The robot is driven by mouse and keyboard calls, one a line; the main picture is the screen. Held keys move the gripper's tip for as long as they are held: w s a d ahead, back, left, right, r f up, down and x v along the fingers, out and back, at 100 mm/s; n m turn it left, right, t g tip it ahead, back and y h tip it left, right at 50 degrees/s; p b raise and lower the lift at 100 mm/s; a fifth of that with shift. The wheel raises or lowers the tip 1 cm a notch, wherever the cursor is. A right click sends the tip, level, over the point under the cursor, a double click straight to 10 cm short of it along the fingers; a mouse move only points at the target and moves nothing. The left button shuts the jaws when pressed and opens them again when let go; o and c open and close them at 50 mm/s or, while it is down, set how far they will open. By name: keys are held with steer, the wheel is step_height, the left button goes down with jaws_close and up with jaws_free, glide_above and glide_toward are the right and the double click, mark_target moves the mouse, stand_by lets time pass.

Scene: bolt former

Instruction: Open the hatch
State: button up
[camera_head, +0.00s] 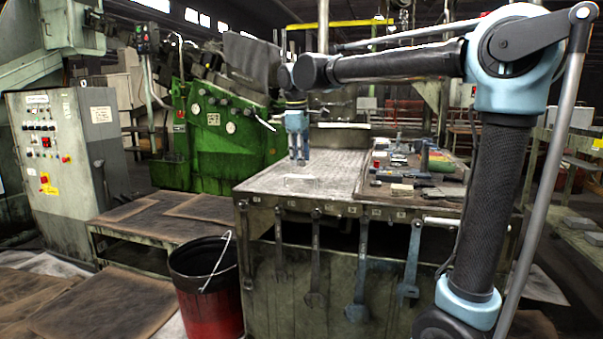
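The workbench has a flat grey metal top (330,160). A small white bar handle (301,177) stands on this top near its front edge; I take the plate it sits on to be the hatch, and it lies flat and closed. My gripper (299,162) points straight down just above and behind the handle in the picture. Its two fingers look a little apart with nothing between them, and they do not appear to touch the handle.
Tools and small blocks (402,188) lie on the right part of the bench. Several wrenches (361,290) hang on its front. A red bucket (208,300) stands at front left. A green machine (225,130) is behind, and a grey control cabinet (65,165) is at left.

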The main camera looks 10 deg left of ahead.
steer(key=shift+w+f, duration=0.25)
steer(key=shift+f, duration=1.1)
steer(key=shift+w+f, duration=0.25)
steer(key=shift+f, duration=1.05)
jaws_close()
